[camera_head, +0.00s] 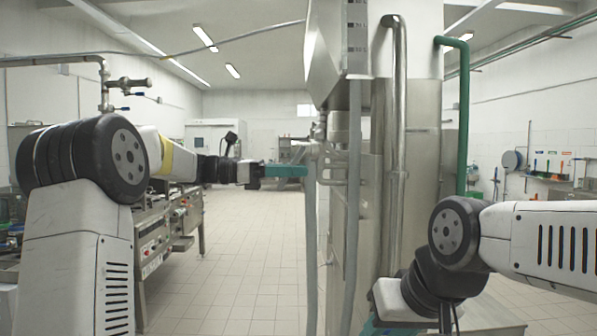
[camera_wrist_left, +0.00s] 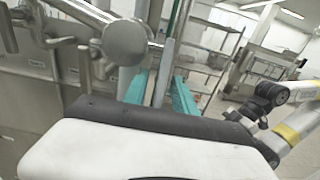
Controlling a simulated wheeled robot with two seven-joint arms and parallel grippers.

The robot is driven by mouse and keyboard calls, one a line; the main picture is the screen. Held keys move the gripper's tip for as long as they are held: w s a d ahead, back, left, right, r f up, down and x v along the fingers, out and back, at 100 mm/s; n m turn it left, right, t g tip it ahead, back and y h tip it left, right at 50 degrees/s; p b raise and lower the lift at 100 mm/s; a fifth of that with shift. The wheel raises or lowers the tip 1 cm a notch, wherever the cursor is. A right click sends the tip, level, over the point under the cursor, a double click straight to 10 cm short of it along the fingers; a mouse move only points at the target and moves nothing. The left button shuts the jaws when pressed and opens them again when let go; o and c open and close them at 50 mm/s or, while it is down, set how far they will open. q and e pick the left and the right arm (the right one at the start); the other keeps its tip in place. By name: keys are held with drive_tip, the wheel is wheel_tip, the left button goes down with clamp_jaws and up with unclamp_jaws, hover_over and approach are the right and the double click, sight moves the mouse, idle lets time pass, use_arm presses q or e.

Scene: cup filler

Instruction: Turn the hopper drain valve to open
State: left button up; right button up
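My left gripper (camera_head: 305,171) reaches in from the left to the pipework beside the steel hopper machine (camera_head: 410,130). In the left wrist view its two teal fingers (camera_wrist_left: 160,95) are spread apart. A thin grey bar (camera_wrist_left: 166,65) runs between them, with what looks like a gap on each side; I cannot tell if they touch it. A round metal end cap (camera_wrist_left: 125,42) and pipe fittings lie just to the left. I cannot tell for certain which part is the drain valve handle. My right gripper (camera_head: 390,328) is low, cut off by the bottom edge; only teal bits show.
Vertical grey pipes (camera_head: 353,200) stand in front of the machine, close to the left gripper. A steel counter with controls (camera_head: 160,245) is on the left. The tiled floor (camera_head: 245,250) between is clear. A green pipe (camera_head: 464,110) runs down on the right.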

use_arm(q)
drive_tip(key=shift+d, duration=0.6)
drive_tip(key=shift+c, duration=0.2)
clamp_jaws()
idle(0.9)
